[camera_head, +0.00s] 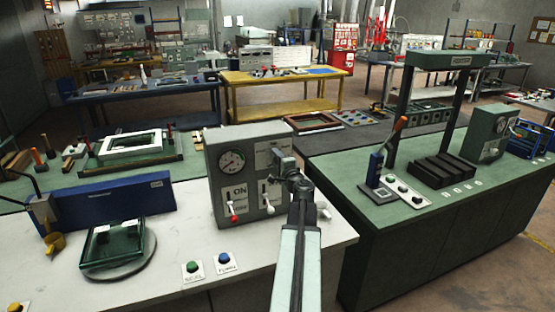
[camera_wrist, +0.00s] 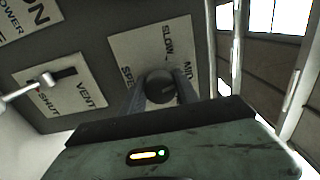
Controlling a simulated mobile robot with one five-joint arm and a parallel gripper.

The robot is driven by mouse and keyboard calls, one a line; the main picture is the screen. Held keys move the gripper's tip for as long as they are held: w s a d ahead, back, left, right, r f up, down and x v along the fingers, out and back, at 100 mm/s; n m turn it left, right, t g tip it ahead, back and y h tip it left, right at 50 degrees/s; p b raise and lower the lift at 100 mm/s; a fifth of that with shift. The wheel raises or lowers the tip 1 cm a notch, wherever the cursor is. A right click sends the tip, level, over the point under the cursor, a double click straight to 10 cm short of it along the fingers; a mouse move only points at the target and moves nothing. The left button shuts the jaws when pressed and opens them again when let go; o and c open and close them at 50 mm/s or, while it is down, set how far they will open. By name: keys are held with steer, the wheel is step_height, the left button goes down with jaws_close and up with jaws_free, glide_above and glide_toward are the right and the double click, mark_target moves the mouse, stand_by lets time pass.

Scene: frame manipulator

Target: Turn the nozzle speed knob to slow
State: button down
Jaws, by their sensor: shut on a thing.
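In the wrist view, the dark round speed knob (camera_wrist: 159,86) sits on a pale label plate (camera_wrist: 124,52) with "SLOW", "MID" and "SPE..." lettering. The fingers of my gripper (camera_wrist: 161,96) stand on both sides of the knob and are shut on it. Which mark the knob points to cannot be told. In the head view, my gripper (camera_head: 292,174) is at the right part of the grey control box (camera_head: 226,150), and my arm and gripper hide the knob there.
A red-tipped lever (camera_head: 233,212) by the "ON" label and a white lever (camera_head: 268,205) stand left of my gripper. Green (camera_head: 192,267) and blue (camera_head: 224,258) buttons lie on the white bench (camera_head: 165,285). A glass-sided tray (camera_head: 112,246) is at the left.

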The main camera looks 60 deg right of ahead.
steer(key=n, duration=0.4)
steer(key=shift+f+n, duration=0.15)
steer(key=shift+n, duration=0.15)
steer(key=n, duration=0.4)
steer(key=shift+n, duration=0.4)
steer(key=c, duration=0.9)
jaws_free()
steer(key=shift+s, duration=0.15)
